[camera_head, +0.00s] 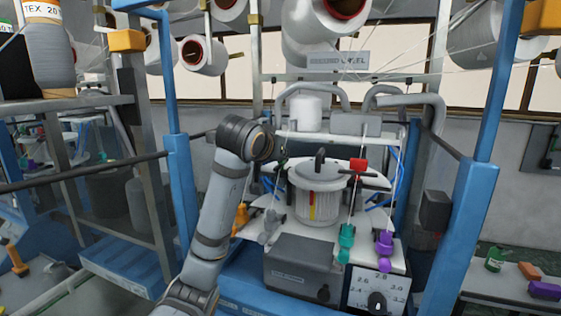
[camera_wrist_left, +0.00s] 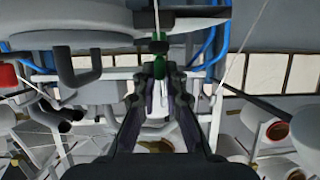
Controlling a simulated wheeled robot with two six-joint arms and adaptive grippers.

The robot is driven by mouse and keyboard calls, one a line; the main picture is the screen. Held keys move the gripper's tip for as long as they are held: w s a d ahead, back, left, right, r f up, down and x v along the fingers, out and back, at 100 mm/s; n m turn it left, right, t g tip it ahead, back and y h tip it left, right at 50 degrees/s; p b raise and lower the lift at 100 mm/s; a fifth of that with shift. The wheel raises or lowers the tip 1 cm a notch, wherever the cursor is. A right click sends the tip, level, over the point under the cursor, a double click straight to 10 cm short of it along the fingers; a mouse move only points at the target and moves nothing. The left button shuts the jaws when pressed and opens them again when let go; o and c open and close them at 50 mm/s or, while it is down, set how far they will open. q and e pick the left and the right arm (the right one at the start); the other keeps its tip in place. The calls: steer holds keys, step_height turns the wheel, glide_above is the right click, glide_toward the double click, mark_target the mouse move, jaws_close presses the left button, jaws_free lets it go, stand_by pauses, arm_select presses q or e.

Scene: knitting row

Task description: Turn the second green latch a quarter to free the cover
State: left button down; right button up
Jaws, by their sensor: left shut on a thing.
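In the left wrist view a green latch (camera_wrist_left: 159,68) sits at the upper middle, with a dark band across it and a smaller green part above. My left gripper (camera_wrist_left: 159,77) has its fingertips closed in on the latch from both sides. In the head view my left arm rises from the bottom and bends beside the machine; its fingers cannot be made out there. A pale round plate, perhaps the cover, surrounds a ribbed white drum (camera_head: 320,196) with a dark handle on top. My right gripper is not in view.
A red part (camera_head: 357,165) stands right of the drum. Teal (camera_head: 346,243) and purple (camera_head: 385,246) pieces hang at the front right, and a grey box (camera_head: 300,265) stands in front. Blue posts flank the machine. Thin yarns run down from above.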

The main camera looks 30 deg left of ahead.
arm_select(q)
steer(key=shift+h, duration=0.3)
steer(key=c, duration=1.4)
jaws_free()
step_height(320, 180, up, 10)
steer(key=shift+f, duration=0.15)
steer(key=shift+a, duration=0.1)
